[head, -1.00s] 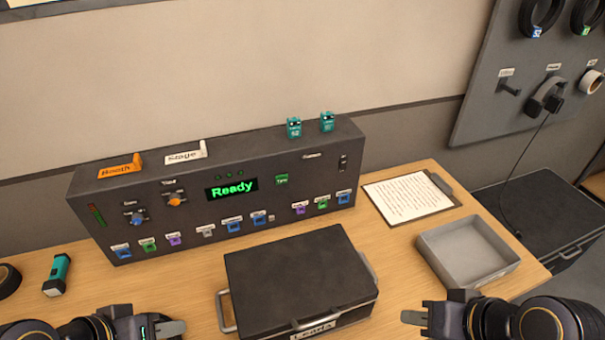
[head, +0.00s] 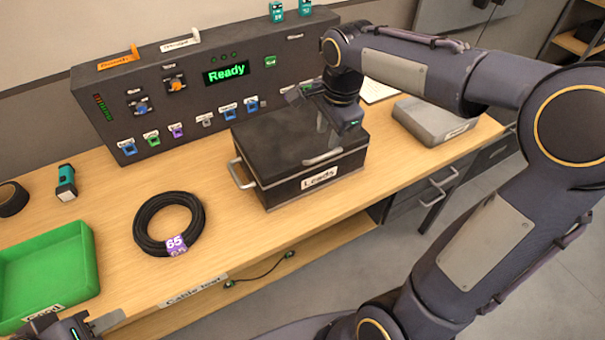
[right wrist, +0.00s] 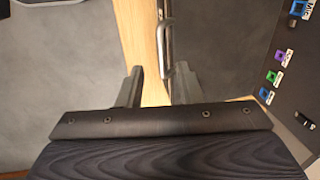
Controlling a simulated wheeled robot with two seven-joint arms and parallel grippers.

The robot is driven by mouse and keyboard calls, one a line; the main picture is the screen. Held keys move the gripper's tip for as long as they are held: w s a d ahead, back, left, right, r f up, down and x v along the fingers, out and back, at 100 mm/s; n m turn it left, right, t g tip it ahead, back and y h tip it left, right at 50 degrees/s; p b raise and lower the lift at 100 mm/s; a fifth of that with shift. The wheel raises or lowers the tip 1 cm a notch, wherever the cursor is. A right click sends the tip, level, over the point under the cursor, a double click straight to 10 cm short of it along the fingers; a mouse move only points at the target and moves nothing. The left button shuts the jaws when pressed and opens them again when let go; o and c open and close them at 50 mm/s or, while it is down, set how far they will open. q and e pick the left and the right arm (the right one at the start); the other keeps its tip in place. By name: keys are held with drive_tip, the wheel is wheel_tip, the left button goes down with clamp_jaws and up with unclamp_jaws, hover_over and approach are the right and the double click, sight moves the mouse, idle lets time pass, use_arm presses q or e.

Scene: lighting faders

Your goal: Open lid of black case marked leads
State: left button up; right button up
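The black case (head: 280,150), marked Leads on its front label (head: 319,178), stands on the table with its lid shut. It has a metal handle (head: 322,157) at the front and another at its left side (head: 241,174). My right gripper (head: 314,115) is above the lid, near the front handle, and hides part of the lid. In the right wrist view its two fingers (right wrist: 157,88) are apart with nothing held; a metal handle (right wrist: 180,55) shows beyond them. My left gripper (head: 88,325) is at the lower left, partly cut off, away from the case.
The console (head: 170,110) stands behind the case. A coiled black cable (head: 142,222) with a purple tag and a green tray (head: 60,250) lie left. Bare table lies between cable and case.

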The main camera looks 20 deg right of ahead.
sight(323, 156)
drive_tip(key=f, duration=0.2)
drive_tip(key=w+f, duration=0.1)
drive_tip(key=f, duration=0.4)
drive_tip(key=shift+w+f, duration=0.25)
clamp_jaws()
